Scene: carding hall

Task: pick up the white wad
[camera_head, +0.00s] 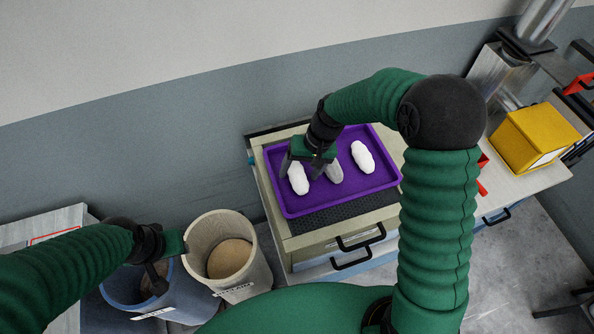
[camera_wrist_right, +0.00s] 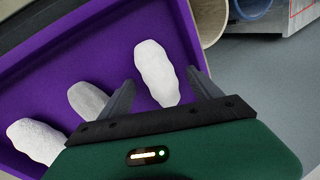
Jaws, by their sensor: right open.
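A purple tray (camera_head: 345,197) holds three oval wads in a row. One white wad (camera_head: 298,179) lies at the left, a greyer wad (camera_head: 334,172) in the middle, and another white wad (camera_head: 363,157) at the right. My right gripper (camera_head: 302,172) is open over the left white wad. In the wrist view, this white wad (camera_wrist_right: 157,73) shows between the spread fingers of the gripper (camera_wrist_right: 161,78), with a visible gap on each side. The grey wad (camera_wrist_right: 92,100) is just outside one finger. My left gripper (camera_head: 160,262) is above the bins, its jaws unclear.
The tray stands on a cabinet (camera_head: 297,241) with black handles. A beige bin (camera_head: 266,281) and a blue bin (camera_head: 121,299) stand to its left, both with brownish contents. A yellow box (camera_head: 530,135) is on the worktop at right. The wall is close behind the cabinet.

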